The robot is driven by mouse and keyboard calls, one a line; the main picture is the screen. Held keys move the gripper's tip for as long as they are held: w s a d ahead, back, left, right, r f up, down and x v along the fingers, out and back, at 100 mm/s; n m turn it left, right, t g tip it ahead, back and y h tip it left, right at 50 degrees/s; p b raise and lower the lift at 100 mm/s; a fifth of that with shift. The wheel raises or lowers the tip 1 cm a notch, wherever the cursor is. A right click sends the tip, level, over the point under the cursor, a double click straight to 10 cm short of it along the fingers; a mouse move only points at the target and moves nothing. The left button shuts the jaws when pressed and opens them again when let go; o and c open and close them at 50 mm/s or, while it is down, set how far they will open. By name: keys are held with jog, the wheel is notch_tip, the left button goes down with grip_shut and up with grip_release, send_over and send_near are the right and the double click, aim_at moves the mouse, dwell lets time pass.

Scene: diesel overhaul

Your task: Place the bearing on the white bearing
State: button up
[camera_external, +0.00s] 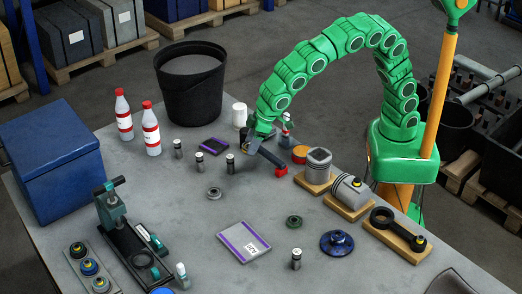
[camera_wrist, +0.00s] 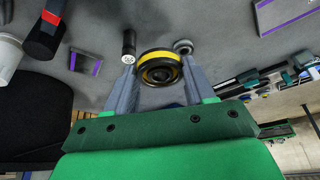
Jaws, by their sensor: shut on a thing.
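The held bearing cannot be made out in that view.
Small dark cylinders (camera_external: 230,163) stand near the pale ring. A black bin (camera_external: 190,85), red-capped bottles (camera_external: 151,130) and a black-and-red tool (camera_external: 270,158) are around the arm. Pistons on wooden blocks (camera_external: 318,168) stand right. A purple-edged pack (camera_external: 243,241) lies in front; bare table surrounds the ring.

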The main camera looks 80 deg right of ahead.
jog(key=w+a+f, duration=0.4)
jog(key=w, duration=0.3)
send_near(213, 190)
jog(key=shift+w+d+f, duration=0.15)
jog(key=shift+w+f, duration=0.3)
jog(key=shift+w, duration=0.05)
jog(key=shift+w+a+f, duration=0.2)
jog(key=shift+w+f, duration=0.15)
jog(key=shift+f, duration=0.15)
jog(key=shift+w+a+f, duration=0.2)
jog(key=shift+w+f, duration=0.1)
jog(key=shift+f, duration=1.55)
jog(key=shift+f, duration=0.1)
jog(key=o, duration=1.2)
jog(key=shift+c, duration=0.2)
jog(key=v, duration=1.2)
